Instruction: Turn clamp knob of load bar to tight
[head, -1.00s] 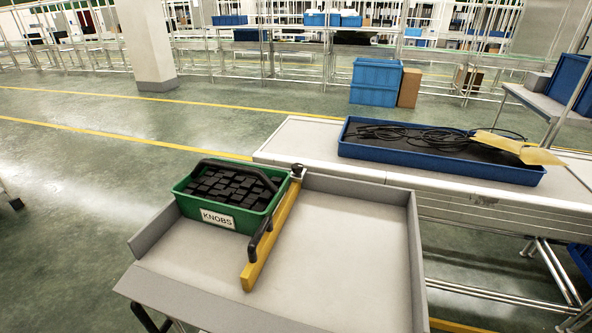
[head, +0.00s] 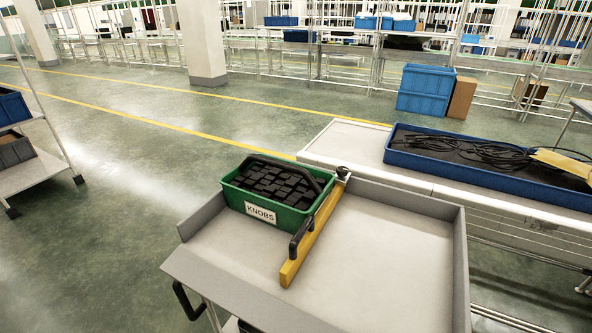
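A yellow load bar (head: 312,238) lies across the grey cart tray, running from the tray's back wall toward its front left. A dark round clamp knob (head: 342,171) sits at the bar's far end, at the back wall. A black handle (head: 299,240) stands on the bar nearer its front end. I cannot tell from here whether the knob is tight or loose. The green bin labelled KNOBS (head: 293,219), full of black blocks, stands against the bar's left side. Neither of my grippers is in view.
The grey tray (head: 390,255) is bare right of the bar and has raised side walls. Behind it, a pale conveyor (head: 350,142) carries a blue tray (head: 480,181) with black cables. A shelf cart (head: 30,168) stands at the left. Open floor lies between.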

